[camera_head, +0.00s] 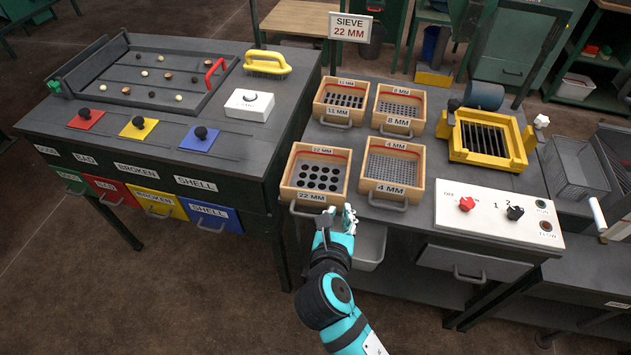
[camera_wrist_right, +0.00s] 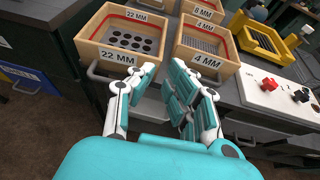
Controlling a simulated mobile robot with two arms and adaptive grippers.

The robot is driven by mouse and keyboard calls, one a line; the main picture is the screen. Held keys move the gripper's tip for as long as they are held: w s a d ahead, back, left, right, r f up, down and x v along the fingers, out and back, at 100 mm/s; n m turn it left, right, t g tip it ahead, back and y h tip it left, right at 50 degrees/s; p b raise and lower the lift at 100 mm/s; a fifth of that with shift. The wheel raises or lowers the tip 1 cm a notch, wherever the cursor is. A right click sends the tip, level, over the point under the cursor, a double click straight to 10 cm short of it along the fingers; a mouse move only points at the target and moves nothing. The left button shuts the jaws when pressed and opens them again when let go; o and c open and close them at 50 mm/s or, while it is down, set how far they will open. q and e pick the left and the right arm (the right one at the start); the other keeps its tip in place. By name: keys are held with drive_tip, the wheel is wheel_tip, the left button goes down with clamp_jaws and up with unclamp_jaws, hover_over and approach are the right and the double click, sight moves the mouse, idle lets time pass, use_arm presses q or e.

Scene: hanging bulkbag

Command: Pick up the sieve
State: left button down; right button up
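The 22 MM sieve (camera_head: 299,196) is a wooden box with large round holes and a front handle, at the front left of the sieves on the dark table. It shows at the upper left of the right wrist view (camera_wrist_right: 90,50), with its handle below the label. My right gripper (camera_head: 337,218) is in front of the table, close to the sieve's front right corner. In the right wrist view its fingers (camera_wrist_right: 167,80) are spread and nothing is between them. Whether a finger touches the handle is unclear. My left gripper is not in view.
A sign (camera_head: 350,27) reads SIEVE 22 MM. The 4 MM sieve (camera_head: 419,191) stands just right, with the 11 MM (camera_head: 317,105) and 8 MM (camera_head: 418,125) sieves behind. A yellow frame (camera_head: 529,145) and a white control panel (camera_head: 490,219) are further right.

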approach(347, 176)
drive_tip(key=x, duration=0.4)
drive_tip(key=shift+r, duration=0.15)
drive_tip(key=shift+x, duration=3.15)
drive_tip(key=shift+s, duration=0.1)
drive_tip(key=shift+c, duration=0.3)
clamp_jaws()
drive_tip(key=shift+r, duration=0.15)
